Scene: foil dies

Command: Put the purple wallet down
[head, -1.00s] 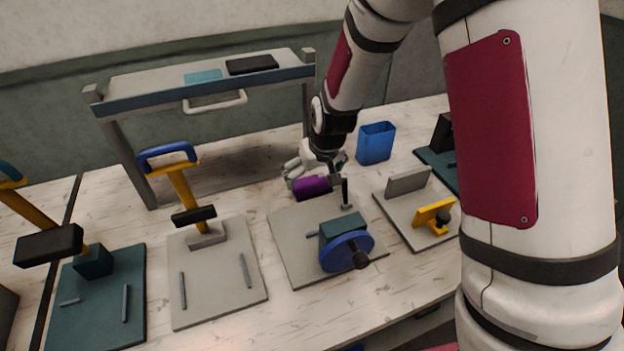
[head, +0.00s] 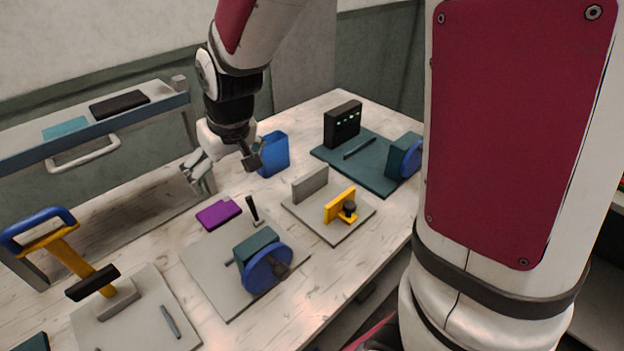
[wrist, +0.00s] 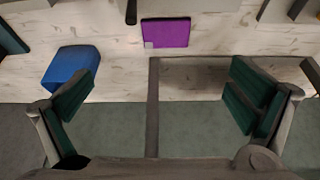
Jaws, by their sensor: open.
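The purple wallet (head: 218,214) lies flat on the pale wooden table, just behind the grey plate with the blue wheel. It also shows in the wrist view (wrist: 166,33), near the top middle. My gripper (head: 196,180) is raised above the table behind the wallet, apart from it. In the wrist view my gripper (wrist: 160,105) has its two green-padded fingers wide apart with nothing between them.
A grey plate (head: 215,275) carries the blue-wheeled device and a black peg. A raised shelf (head: 165,112) stands at left. Bare table (head: 265,195) lies right of the wallet.

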